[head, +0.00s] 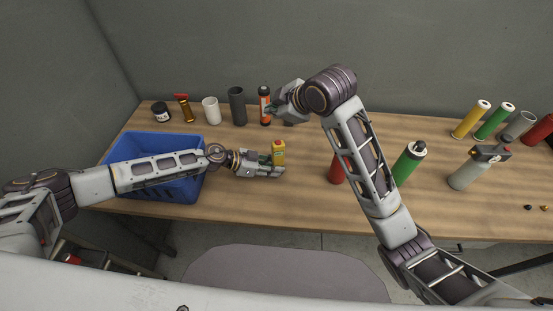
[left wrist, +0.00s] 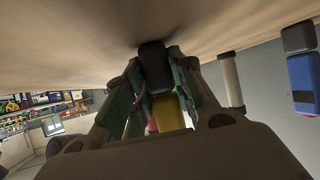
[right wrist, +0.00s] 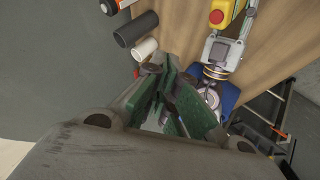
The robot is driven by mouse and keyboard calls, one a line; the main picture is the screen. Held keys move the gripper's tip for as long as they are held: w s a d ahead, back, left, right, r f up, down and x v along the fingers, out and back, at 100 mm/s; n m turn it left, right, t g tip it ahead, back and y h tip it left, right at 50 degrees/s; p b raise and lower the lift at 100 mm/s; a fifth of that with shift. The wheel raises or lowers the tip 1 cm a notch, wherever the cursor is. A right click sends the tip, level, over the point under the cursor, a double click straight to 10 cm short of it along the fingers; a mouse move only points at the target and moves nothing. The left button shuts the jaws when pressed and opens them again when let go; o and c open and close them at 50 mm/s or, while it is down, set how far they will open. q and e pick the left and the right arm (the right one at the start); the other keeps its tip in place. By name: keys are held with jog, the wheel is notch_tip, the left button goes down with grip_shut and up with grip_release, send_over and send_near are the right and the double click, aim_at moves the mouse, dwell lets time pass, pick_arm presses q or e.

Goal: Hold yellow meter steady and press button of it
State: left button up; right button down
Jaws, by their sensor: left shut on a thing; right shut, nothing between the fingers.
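The yellow meter (head: 279,156) is upright just above or on the table, held between the fingers of my left gripper (head: 273,167), which is shut on it. In the left wrist view a yellow part of the meter (left wrist: 170,112) shows between the fingers. A red button (right wrist: 217,17) is on the meter's face in the right wrist view. My right gripper (head: 272,108) is shut and empty, behind and above the meter, apart from it. In the right wrist view its closed fingers (right wrist: 164,85) are below and left of the meter.
A blue crate (head: 188,194) stands left of the meter under my left arm. A jar, white cup (head: 210,109), dark cylinder (head: 237,106) and orange bottle (head: 265,111) line the back. Green (head: 408,165) and red (head: 337,169) cylinders stand to the right.

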aim_at(276, 143)
jog(key=shift+f, duration=0.15)
jog(key=shift+f, duration=4.2)
jog(key=shift+f, duration=0.6)
jog(key=shift+r, duration=0.55)
jog(key=shift+r, duration=0.1)
jog(key=shift+r, duration=3)
